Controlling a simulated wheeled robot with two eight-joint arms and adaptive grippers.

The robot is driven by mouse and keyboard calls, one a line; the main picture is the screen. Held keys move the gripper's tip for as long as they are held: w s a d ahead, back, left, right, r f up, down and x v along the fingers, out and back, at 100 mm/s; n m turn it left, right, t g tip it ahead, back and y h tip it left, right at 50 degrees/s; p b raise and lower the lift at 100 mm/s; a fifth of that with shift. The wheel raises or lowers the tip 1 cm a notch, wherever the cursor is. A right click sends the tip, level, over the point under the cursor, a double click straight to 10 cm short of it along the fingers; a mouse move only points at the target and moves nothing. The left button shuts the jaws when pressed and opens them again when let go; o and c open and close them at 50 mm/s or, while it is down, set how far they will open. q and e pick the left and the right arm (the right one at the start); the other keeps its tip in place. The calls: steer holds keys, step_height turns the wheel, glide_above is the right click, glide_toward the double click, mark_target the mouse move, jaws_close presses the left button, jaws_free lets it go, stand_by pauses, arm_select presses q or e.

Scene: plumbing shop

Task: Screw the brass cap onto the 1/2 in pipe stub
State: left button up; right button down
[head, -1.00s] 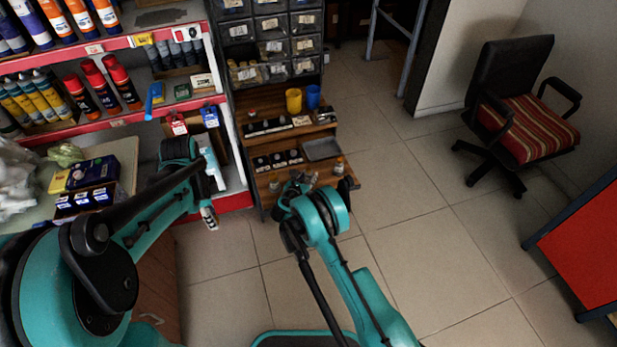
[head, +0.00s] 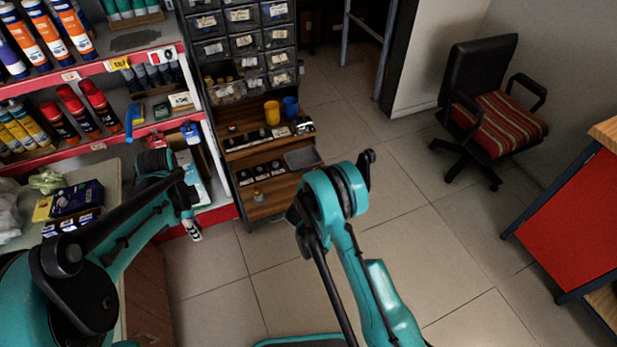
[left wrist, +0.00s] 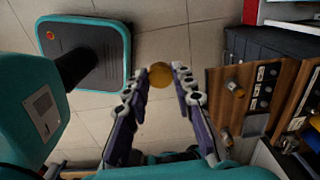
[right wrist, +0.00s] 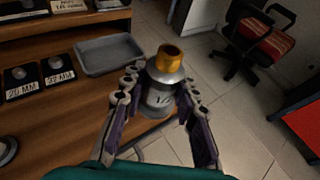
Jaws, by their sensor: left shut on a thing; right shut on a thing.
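The brass cap (left wrist: 160,75) shows as a round golden disc between the fingertips of my left gripper (left wrist: 160,80), which is shut on it. In the head view, my left gripper (head: 192,228) hangs in front of the red-edged shelf, left of the wooden rack. My right gripper (right wrist: 160,86) is shut on the grey pipe stub (right wrist: 160,98), marked 1/2, with a brass-coloured end (right wrist: 170,58) upward. In the head view, the right gripper and its stub are hidden behind my right arm. Cap and stub are apart.
The wooden rack (head: 262,172) holds a grey tray (head: 302,158), a yellow cup (head: 272,113), a blue cup (head: 291,107) and another small fitting (head: 258,196). A black chair (head: 490,110) and red cabinet (head: 575,210) stand right. The tiled floor (head: 440,240) between is clear.

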arm_select(q)
steer(key=shift+f, duration=0.2)
arm_select(e)
steer(key=shift+s+d+r, duration=0.1)
steer(key=shift+d+r, duration=0.15)
steer(key=shift+d, duration=0.1)
steer(key=c, duration=1.8)
jaws_free()
jaws_close()
steer(key=shift+r, duration=0.1)
